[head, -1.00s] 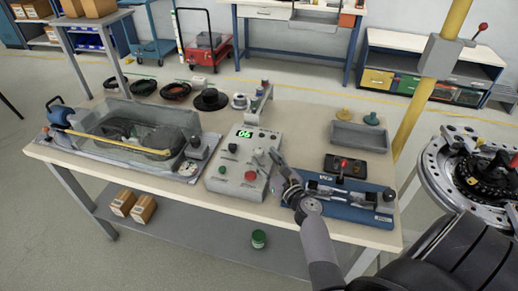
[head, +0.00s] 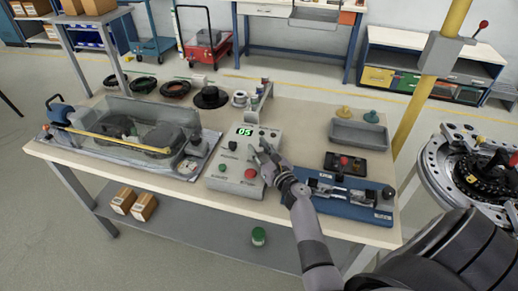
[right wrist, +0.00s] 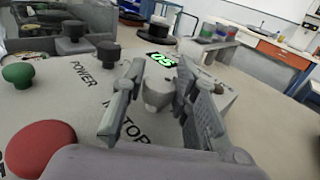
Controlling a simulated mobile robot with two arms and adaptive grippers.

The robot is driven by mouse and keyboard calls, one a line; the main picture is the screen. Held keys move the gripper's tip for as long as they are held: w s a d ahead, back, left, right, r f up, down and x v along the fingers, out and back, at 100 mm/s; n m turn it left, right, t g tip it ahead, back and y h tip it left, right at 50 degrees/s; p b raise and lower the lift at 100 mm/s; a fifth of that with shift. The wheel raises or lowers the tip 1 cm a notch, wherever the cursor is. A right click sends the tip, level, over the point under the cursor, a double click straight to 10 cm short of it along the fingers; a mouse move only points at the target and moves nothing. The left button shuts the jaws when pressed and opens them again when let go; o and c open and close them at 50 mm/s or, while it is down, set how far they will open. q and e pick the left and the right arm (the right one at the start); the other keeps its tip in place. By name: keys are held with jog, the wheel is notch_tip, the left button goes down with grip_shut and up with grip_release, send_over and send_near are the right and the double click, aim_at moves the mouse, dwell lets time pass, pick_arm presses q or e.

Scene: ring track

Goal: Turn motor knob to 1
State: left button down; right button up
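The grey control box (head: 234,180) stands mid-table with a green lit display (head: 245,131) that seems to read 05. In the right wrist view the pale grey motor knob (right wrist: 157,88) stands behind the MOTOR label. My right gripper (right wrist: 160,100) is open, one finger on each side of this knob; I cannot tell whether either finger touches it. The knob's pointer and scale are not readable. My left gripper is not in view.
The dark POWER knob (right wrist: 108,53), green button (right wrist: 18,75) and red button (right wrist: 42,150) are on the same panel. A clear-covered track unit (head: 125,135) stands left. A blue fixture (head: 350,200) lies right, near my arm. A grey bin (head: 358,134) is behind it.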

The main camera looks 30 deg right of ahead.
grip_shut()
jog(key=shift+y, duration=0.3)
jog(key=n+y+b, duration=0.1)
jog(key=n+y, duration=0.1)
jog(key=shift+d+f+y, duration=0.1)
jog(key=shift+y, duration=0.2)
jog(key=shift+f+n+y+b, duration=0.15)
jog(key=shift+n+y+b, duration=0.6)
jog(key=shift+y, duration=0.45)
jog(key=n+g+y+b, duration=0.1)
jog(key=n+y+b, duration=0.1)
jog(key=n+g+y+b, duration=0.1)
jog(key=n+y+b, duration=0.1)
jog(key=y, duration=0.1)
jog(key=shift+g+y, duration=0.3)
jog(key=shift+g, duration=0.1)
jog(key=shift+r+n+g+y+b, duration=0.2)
jog(key=shift+n+g+y+b, duration=0.65)
jog(key=shift+y+b, duration=0.3)
